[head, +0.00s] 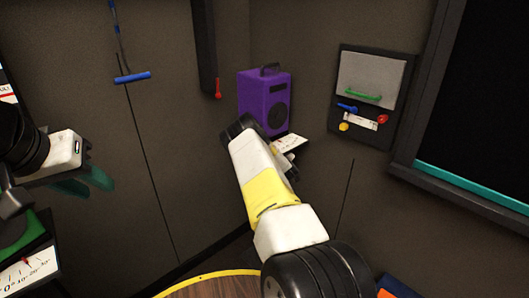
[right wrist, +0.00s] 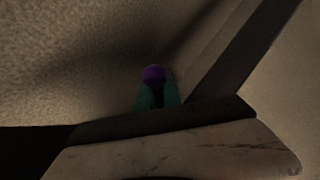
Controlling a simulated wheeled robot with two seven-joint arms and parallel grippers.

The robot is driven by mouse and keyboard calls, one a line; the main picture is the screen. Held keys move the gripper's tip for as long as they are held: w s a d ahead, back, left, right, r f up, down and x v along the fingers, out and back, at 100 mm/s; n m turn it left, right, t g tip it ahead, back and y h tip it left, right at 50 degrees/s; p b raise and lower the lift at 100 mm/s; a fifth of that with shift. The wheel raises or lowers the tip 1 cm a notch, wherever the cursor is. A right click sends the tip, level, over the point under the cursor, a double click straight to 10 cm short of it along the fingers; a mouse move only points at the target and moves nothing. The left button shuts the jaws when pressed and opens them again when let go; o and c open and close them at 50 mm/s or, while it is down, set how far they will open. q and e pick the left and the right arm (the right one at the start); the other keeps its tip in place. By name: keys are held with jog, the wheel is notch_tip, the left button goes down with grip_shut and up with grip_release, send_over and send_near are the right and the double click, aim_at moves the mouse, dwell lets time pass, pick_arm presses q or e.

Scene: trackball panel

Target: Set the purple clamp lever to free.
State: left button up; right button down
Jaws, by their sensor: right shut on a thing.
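The purple clamp lever (right wrist: 153,73) shows in the right wrist view as a round purple knob at the tips of the teal fingers. My right gripper (right wrist: 158,96) is shut on it. The rest of the lever is hidden, and its setting and any marks cannot be read. In the head view my right arm hides the lever and most of the right gripper, near a small white plate below the purple speaker. My left gripper (head: 86,184) is at the left of the head view, fingers apart and empty, away from the lever.
A purple speaker (head: 264,101) stands in the corner behind my right arm. A wall panel (head: 377,75) with a green handle and small coloured knobs is to its right. A blue-handled pull (head: 132,77) hangs on the left wall. A dial gauge (head: 25,272) is at lower left.

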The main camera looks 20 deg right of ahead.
jog(key=c, duration=1.5)
grip_release()
jog(key=s+a, duration=0.1)
jog(key=s, duration=0.3)
jog(key=s+a, duration=0.1)
jog(key=s, duration=0.3)
jog(key=s+a, duration=0.2)
jog(key=s, duration=0.2)
jog(key=shift+s+r, duration=0.15)
jog(key=shift+s, duration=0.1)
